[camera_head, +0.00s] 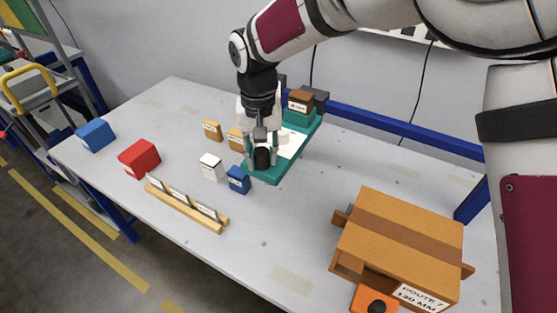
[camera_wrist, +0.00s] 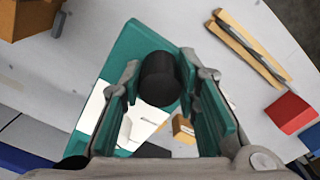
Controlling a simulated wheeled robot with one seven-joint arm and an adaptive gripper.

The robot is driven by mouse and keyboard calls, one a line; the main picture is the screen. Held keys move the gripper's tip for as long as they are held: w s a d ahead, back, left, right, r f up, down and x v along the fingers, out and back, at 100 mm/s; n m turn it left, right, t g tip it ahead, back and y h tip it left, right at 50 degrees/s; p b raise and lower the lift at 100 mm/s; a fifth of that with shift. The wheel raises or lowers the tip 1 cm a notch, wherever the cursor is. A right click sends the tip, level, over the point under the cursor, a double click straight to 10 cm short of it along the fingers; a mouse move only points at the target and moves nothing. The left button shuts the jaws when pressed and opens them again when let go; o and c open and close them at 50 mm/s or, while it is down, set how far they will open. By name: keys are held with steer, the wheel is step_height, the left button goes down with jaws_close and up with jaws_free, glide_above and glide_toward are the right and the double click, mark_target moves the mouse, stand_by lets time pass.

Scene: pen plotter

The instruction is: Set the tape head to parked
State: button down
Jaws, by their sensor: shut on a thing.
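My gripper (camera_head: 262,150) is over the near end of the teal plotter base (camera_head: 268,178). In the wrist view its fingers (camera_wrist: 160,75) are shut around a black cylinder (camera_wrist: 160,82), which stands over the teal base (camera_wrist: 140,38). A white sheet (camera_head: 292,143) lies on the base, partly hidden by my gripper. A brown labelled block (camera_head: 300,99) sits at the base's far end. An orange carton (camera_head: 400,235) with a brown tape strip, marked "ROUTE 7 130 MM", stands at the right. An orange piece with a black knob (camera_head: 377,307) is at its front. I cannot tell which part is the tape head.
A small blue box (camera_head: 237,180), a white box (camera_head: 210,167) and orange boxes (camera_head: 212,130) stand left of the base. A wooden rack with cards (camera_head: 187,205), a red box (camera_head: 139,158) and a blue box (camera_head: 95,134) are farther left. The table between base and carton is clear.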

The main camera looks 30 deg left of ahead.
steer(key=shift+a+r, duration=0.1)
steer(key=shift+a, duration=0.25)
steer(key=c, duration=1.2)
jaws_free()
steer(key=shift+a, duration=0.1)
steer(key=shift+r, duration=0.3)
step_height(320, 180, up, 11)
steer(key=shift+r, duration=0.15)
